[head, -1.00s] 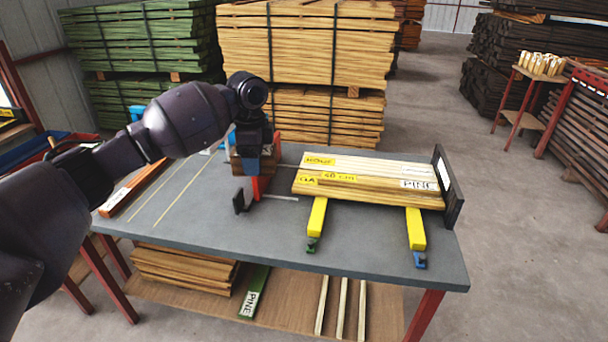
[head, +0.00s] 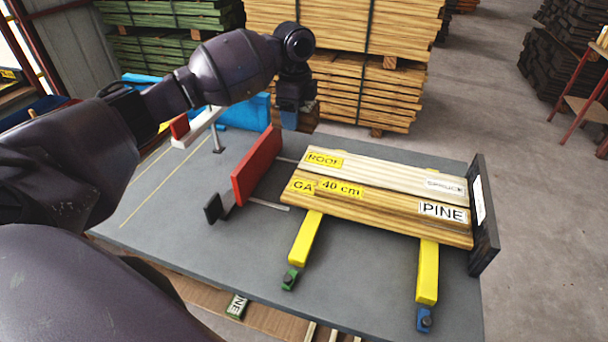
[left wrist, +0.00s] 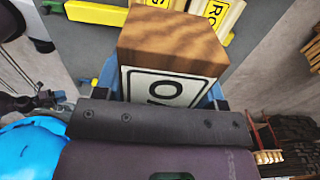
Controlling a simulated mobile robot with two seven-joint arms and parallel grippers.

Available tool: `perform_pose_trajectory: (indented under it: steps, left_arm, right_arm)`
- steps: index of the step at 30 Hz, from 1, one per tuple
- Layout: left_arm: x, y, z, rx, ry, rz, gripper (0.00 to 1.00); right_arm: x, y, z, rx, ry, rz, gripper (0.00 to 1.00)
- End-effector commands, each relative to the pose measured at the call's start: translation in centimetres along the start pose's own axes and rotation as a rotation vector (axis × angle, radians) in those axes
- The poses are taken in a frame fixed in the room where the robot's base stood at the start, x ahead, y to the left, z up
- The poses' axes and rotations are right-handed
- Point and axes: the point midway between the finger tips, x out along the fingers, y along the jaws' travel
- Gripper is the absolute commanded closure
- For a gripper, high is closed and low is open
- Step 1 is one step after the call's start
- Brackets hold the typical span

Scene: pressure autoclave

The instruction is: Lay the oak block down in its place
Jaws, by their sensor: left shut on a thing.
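The oak block (left wrist: 172,40) is held in my left gripper, as the left wrist view shows. It has brown wood grain and a white label with black letters, only partly readable. In the head view my left gripper (head: 290,118) is above the far edge of the bench, with its blue fingers pointing down. My right gripper is not in view.
The grey bench (head: 180,215) bears a red upright plate (head: 257,165), pale and yellow boards (head: 385,195) with labels, a black end stop (head: 484,215) and two yellow bars (head: 427,272). A white-and-red piece (head: 197,128) stands at the left. The bench's left front is clear.

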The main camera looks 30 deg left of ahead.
Motion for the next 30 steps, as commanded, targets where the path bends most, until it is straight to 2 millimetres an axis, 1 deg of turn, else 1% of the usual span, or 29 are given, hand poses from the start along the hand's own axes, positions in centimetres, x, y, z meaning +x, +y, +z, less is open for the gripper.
perform_pose_trajectory:
  steps: [5, 10, 15, 18, 21, 27, 30]
  left_arm:
    - [3.2, 0.1, 0.0, 0.0, -0.001, 0.005, 0.67]
    - [7.0, 0.1, 0.0, -0.001, -0.001, 0.005, 0.67]
    - [10.6, 0.1, 0.0, -0.001, -0.002, 0.005, 0.67]
    - [12.3, 0.1, 0.0, 0.0, 0.0, 0.004, 0.67]
    - [13.4, 0.1, 0.0, -0.001, 0.0, 0.002, 0.67]
    - [14.4, 0.0, 0.0, 0.0, -0.001, 0.001, 0.67]
    - [15.3, 0.1, 0.0, 0.0, -0.001, 0.003, 0.67]
  right_arm:
    - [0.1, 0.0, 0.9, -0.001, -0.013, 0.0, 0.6]
    - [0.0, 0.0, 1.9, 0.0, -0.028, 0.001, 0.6]
    - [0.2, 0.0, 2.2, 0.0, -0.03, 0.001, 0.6]
    - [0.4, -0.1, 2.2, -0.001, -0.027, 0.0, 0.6]
    - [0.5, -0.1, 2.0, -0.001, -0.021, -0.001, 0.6]
    - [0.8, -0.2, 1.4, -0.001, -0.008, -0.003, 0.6]
    - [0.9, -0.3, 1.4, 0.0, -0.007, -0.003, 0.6]
